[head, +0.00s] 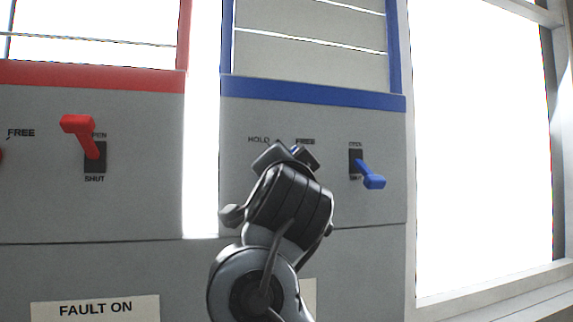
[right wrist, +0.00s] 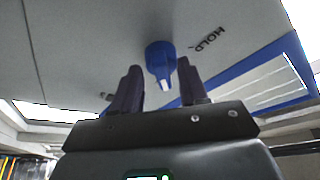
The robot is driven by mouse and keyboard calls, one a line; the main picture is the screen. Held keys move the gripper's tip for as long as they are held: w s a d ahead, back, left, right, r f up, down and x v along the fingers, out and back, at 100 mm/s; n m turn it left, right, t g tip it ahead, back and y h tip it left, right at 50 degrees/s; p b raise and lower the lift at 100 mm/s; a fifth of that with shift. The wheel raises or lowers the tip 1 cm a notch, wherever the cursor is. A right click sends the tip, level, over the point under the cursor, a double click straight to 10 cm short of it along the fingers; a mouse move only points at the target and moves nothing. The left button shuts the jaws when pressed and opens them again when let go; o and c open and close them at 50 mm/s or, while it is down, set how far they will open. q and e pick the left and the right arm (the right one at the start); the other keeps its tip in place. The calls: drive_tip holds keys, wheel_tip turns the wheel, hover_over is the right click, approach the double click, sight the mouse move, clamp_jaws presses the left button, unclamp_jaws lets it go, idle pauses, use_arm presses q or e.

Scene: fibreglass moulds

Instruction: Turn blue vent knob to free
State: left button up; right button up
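The blue vent knob (right wrist: 160,60) sits on the grey panel (head: 235,200) under the blue band. In the right wrist view it has a pale mark on its lower end. My right gripper (right wrist: 160,75) is open, with one finger on each side of the knob and small gaps visible. In the head view my right gripper (head: 289,155) covers most of the knob, and only a sliver of blue shows. The HOLD label (head: 259,140) is left of the gripper and the FREE label (head: 305,141) right of it. I cannot tell which label the knob points at. My left gripper is not in view.
A blue lever (head: 373,181) sticks out close to the right of my gripper, at its SHUT end. A red lever (head: 78,124) is raised toward OPEN on the red-banded panel at left.

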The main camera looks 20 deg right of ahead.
drive_tip(key=shift+s, duration=0.25)
drive_tip(key=b+v, duration=1)
drive_tip(key=shift+s+b, duration=0.2)
drive_tip(key=shift+b, duration=0.15)
drive_tip(key=shift+a, duration=0.1)
idle(0.3)
